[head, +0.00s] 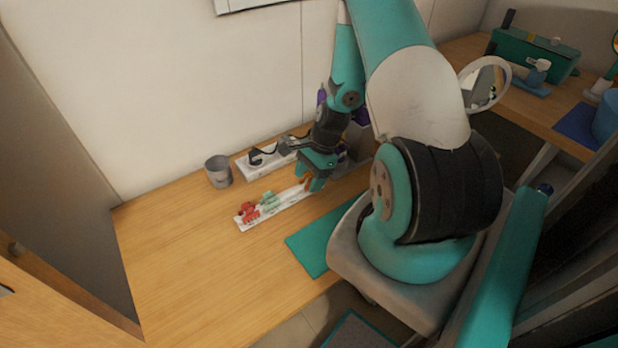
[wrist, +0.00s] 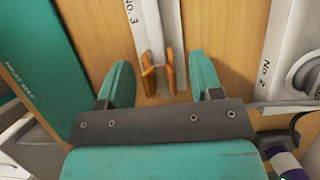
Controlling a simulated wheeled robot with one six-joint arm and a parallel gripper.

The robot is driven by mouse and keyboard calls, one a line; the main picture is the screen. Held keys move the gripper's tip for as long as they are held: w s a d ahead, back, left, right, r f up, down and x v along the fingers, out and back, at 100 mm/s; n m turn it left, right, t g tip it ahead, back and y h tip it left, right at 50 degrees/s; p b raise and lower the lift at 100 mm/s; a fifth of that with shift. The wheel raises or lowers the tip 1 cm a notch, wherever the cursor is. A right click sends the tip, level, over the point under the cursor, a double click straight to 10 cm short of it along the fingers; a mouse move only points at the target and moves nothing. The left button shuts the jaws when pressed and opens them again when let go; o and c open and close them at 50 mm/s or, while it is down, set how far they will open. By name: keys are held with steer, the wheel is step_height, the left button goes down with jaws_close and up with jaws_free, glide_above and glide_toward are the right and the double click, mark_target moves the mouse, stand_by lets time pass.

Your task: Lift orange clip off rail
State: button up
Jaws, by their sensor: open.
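The orange clip (wrist: 149,81) shows in the wrist view on the end of the white rail (wrist: 148,22) marked No. 3, with its two prongs between my fingers. My gripper (wrist: 160,78) is open, one teal finger on each side of the clip, with a gap to each prong. In the head view my gripper (head: 318,176) is low over the right end of the white rail (head: 243,224), and the orange clip (head: 307,183) is partly hidden by it. A red clip (head: 249,211) and a pale green clip (head: 269,201) sit further left on the same rail.
A second white strip (wrist: 288,45) marked No. 2 lies to the right in the wrist view. A teal mat (wrist: 32,58) lies to the left. A grey cup (head: 218,171) stands at the back of the wooden table. The table's left part is clear.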

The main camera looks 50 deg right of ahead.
steer(key=c, duration=1.1)
